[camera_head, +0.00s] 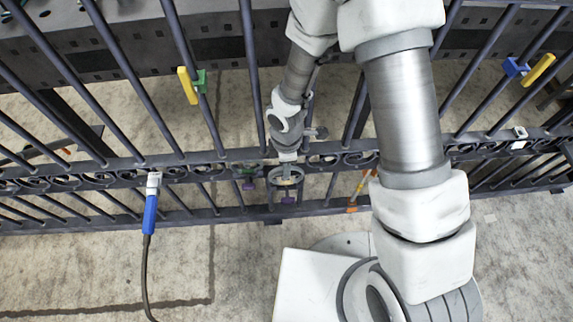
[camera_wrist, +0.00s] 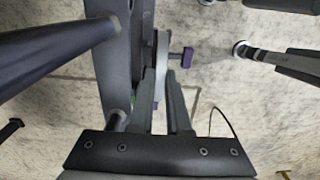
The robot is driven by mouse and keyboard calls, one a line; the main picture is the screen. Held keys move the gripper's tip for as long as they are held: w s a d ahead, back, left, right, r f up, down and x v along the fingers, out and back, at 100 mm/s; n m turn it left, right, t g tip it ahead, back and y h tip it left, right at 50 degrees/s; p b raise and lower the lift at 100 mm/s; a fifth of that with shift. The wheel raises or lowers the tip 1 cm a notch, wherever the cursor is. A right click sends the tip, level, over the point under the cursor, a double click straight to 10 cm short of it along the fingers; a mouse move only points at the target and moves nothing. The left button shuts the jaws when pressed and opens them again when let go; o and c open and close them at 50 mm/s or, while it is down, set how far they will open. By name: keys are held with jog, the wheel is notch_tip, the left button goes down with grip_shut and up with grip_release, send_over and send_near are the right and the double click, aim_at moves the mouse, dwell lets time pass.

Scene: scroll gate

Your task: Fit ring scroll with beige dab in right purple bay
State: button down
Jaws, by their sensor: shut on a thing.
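The ring scroll (camera_head: 285,175), a pale grey ring, is at the gate's scroll rail in the middle of the head view. In the wrist view it shows nearly edge-on as a grey band (camera_wrist: 162,48) close beside a dark gate bar. My gripper (camera_wrist: 161,76) is shut on it from above; the fingertips also show small in the head view (camera_head: 287,160). A purple block (camera_head: 288,200) is just below the ring; a purple block also shows right of it in the wrist view (camera_wrist: 183,56). Another purple mark (camera_head: 248,186) lies to the left. I cannot clearly make out the beige dab or whether the ring is seated.
The dark gate rail (camera_head: 110,168) holds several scrolls, with upright bars around my arm. A blue-handled cable tool (camera_head: 150,212) hangs on the left. Yellow tags (camera_head: 187,86) and (camera_head: 538,70) sit on bars. An orange piece (camera_head: 359,190) is right of the ring. Concrete floor lies in front.

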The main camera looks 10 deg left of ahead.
jog(key=shift+f+b, duration=0.7)
jog(key=shift+f, duration=0.1)
dwell(0.5)
jog(key=c, duration=0.8)
grip_release()
notch_tip(320, 180, up, 18)
jog(key=p, duration=0.8)
jog(key=shift+f, duration=0.25)
